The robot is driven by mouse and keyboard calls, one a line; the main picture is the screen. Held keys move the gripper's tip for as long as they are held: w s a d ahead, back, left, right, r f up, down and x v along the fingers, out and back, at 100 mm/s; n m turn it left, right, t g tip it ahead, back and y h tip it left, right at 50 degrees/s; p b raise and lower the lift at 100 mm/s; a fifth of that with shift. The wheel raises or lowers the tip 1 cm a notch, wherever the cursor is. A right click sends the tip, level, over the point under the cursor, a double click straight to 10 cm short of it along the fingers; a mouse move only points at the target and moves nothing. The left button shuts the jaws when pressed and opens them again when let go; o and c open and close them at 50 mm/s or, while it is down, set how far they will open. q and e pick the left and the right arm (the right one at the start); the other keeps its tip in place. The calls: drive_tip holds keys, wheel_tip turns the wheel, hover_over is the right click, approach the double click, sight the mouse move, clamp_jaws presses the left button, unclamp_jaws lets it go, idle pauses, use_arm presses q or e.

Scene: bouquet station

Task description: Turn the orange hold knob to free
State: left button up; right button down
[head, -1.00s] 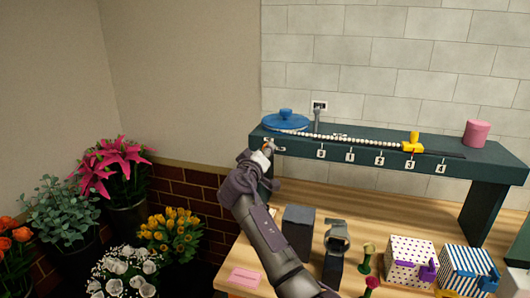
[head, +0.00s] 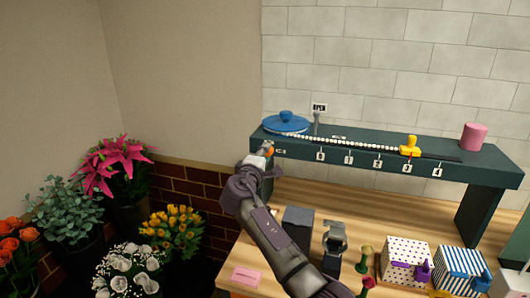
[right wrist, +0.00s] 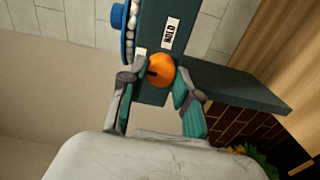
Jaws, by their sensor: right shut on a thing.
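The orange hold knob (right wrist: 160,69) is on the front face of the dark green shelf, at its left end. It is round with a dark mark toward its left side in the right wrist view. A white HOLD label (right wrist: 171,33) sits just above it there; another white label (right wrist: 140,55) beside it is partly hidden. In the head view a bit of the orange knob (head: 270,150) shows by my right gripper (head: 266,151). In the right wrist view my right gripper (right wrist: 155,88) is shut on the knob, one finger each side. My left gripper is out of view.
The green shelf (head: 470,171) carries a blue round piece (head: 286,122), a string of white beads, a yellow piece (head: 409,146) and a pink cylinder (head: 473,137). Patterned boxes (head: 405,261) and dark stands are on the wooden table below. Flower buckets stand at left.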

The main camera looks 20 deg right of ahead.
drive_tip(key=shift+r+n, duration=0.15)
drive_tip(key=shift+n, duration=0.15)
idle(0.4)
drive_tip(key=c, duration=0.8)
unclamp_jaws()
drive_tip(key=shift+c, duration=0.2)
drive_tip(key=v, duration=1.2)
